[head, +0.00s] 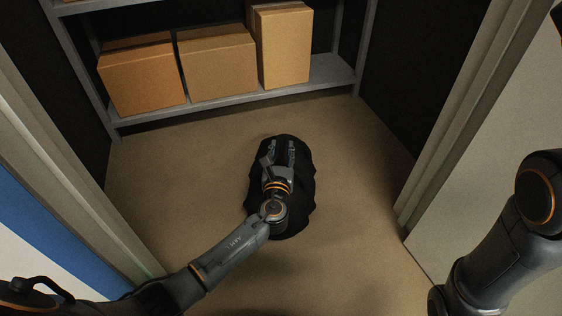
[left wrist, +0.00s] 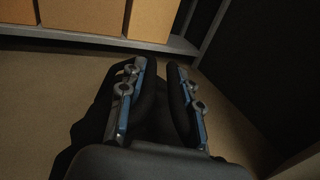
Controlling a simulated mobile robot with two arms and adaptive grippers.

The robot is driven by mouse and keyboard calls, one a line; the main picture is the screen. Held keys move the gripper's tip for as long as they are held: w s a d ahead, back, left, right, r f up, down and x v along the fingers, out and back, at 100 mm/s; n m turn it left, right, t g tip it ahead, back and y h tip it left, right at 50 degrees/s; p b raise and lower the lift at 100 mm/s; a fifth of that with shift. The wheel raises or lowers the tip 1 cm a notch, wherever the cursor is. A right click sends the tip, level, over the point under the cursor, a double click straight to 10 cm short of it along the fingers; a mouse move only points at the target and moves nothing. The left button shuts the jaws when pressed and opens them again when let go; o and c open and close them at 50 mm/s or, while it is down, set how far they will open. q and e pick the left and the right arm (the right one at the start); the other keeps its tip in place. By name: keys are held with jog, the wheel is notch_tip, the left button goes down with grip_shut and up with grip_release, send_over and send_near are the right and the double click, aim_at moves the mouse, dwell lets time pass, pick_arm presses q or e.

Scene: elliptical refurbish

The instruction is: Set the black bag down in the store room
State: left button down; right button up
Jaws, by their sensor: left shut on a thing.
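The black bag (head: 305,195) is in the middle of the head view, over the tan floor (head: 190,190) of the store room, past the doorway. My left gripper (head: 281,150) is above the bag and shut on its upper part. In the left wrist view the two fingers (left wrist: 158,95) have black bag material between them, and the bag (left wrist: 92,125) spreads out beside them. I cannot tell whether its underside touches the floor. My right arm shows at the right edge of the head view, but its gripper is out of the picture.
A grey metal shelf (head: 225,102) with several cardboard boxes (head: 219,62) stands along the back wall. Door frames flank the opening on the left (head: 75,170) and right (head: 460,120). The floor around the bag is clear.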

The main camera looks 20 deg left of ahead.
pick_arm(q)
jog(key=shift+w+a+f+b, duration=0.1)
jog(key=shift+w+f+b, duration=0.1)
jog(key=shift+w+b, duration=0.15)
notch_tip(320, 180, down, 3)
jog(key=shift+f+b, duration=0.1)
jog(key=shift+b, duration=1.15)
jog(key=c, duration=1.3)
grip_release()
jog(key=shift+f, duration=0.2)
jog(key=shift+c, duration=0.2)
jog(key=o, duration=0.4)
jog(key=shift+a+r, duration=0.1)
jog(key=shift+a, duration=0.05)
